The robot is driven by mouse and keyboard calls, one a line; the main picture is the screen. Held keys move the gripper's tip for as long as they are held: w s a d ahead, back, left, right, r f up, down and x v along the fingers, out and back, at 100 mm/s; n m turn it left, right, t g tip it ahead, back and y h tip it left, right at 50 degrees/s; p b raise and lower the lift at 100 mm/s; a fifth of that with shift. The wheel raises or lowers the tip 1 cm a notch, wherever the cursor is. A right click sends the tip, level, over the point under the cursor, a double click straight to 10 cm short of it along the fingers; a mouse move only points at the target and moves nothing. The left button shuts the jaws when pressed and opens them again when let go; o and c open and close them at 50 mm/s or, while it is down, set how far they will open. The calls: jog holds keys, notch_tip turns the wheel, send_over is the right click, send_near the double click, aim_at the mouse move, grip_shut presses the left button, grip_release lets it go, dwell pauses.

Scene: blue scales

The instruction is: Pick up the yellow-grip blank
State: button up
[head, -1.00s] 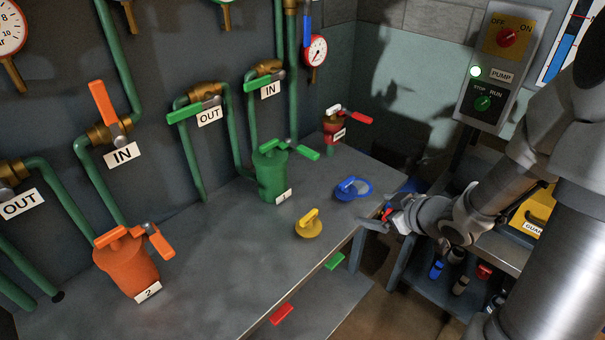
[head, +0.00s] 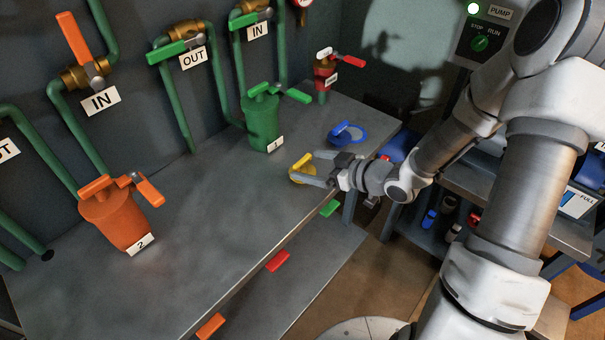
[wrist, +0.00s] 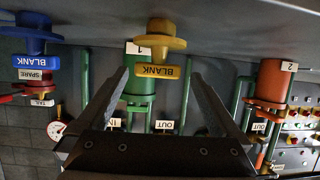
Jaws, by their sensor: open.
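The yellow-grip blank (head: 299,175), a round yellow disc with an upright grip, lies on the grey bench near its front edge. It also shows in the wrist view (wrist: 162,45), upside down, its grip marked BLANK. My gripper (head: 311,168) is open and empty, reaching in from the right, low over the bench. In the head view its fingers overlap the blank. In the wrist view the grip lies between the lines of the two fingers (wrist: 160,74), just beyond their tips. I cannot tell whether they touch it.
A blue blank (head: 346,134) lies behind my gripper. A green pot (head: 262,125) marked 1 stands behind the yellow blank. An orange pot (head: 118,220) marked 2 stands far left. A red-handled valve (head: 325,72) is at the back. The bench middle is clear.

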jog(key=shift+b+x, duration=0.7)
jog(key=shift+x, duration=2.65)
jog(key=shift+w+d, duration=0.1)
grip_shut()
